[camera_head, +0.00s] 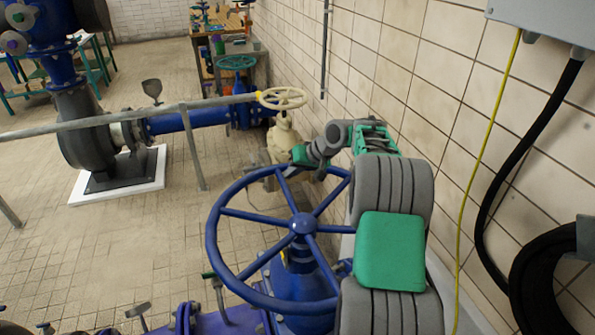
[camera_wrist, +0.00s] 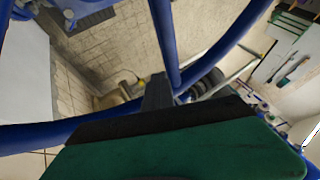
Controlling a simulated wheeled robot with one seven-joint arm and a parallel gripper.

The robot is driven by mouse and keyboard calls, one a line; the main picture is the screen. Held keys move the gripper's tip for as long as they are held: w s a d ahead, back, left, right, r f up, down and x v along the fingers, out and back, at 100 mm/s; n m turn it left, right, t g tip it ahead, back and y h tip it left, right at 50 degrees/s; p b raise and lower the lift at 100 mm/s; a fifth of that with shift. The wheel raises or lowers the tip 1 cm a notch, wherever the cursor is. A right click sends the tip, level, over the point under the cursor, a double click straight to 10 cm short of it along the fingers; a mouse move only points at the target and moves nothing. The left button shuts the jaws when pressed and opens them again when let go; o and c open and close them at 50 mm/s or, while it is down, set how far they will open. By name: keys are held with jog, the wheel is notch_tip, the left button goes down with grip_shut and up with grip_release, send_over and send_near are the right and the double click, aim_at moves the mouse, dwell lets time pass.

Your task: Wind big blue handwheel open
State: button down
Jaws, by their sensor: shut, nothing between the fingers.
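The big blue handwheel (camera_head: 304,223) sits on a blue valve at the lower middle of the head view, its spokes running from a central hub to the round rim. In the wrist view its blue rim (camera_wrist: 225,50) and a spoke (camera_wrist: 165,40) cross close in front of the camera. My gripper (camera_wrist: 157,92) shows there as a dark, narrow shut pair of fingers beside the spoke and within the rim. Nothing is held. Whether the fingers touch the spoke or rim, I cannot tell. In the head view my wrist is at the wheel's far side and the fingertips are hard to make out.
A cream handwheel (camera_head: 282,98) on a cream valve stands behind the blue wheel. A grey rail (camera_head: 130,115) crosses at left. The tiled wall (camera_head: 440,80) is close on the right, with a black hose (camera_head: 530,270) and a yellow cable (camera_head: 485,150).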

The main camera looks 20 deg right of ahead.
aim_at(276, 174)
jog(key=shift+n+g+y, duration=0.3)
jog(key=shift+n+y, duration=0.1)
jog(key=shift+n, duration=0.3)
jog(key=a, duration=0.4)
jog(key=shift+w+a+r, duration=0.1)
jog(key=shift+w+a, duration=0.15)
jog(key=shift+w, duration=0.15)
jog(key=shift+a, duration=0.85)
jog(key=shift+r, duration=0.2)
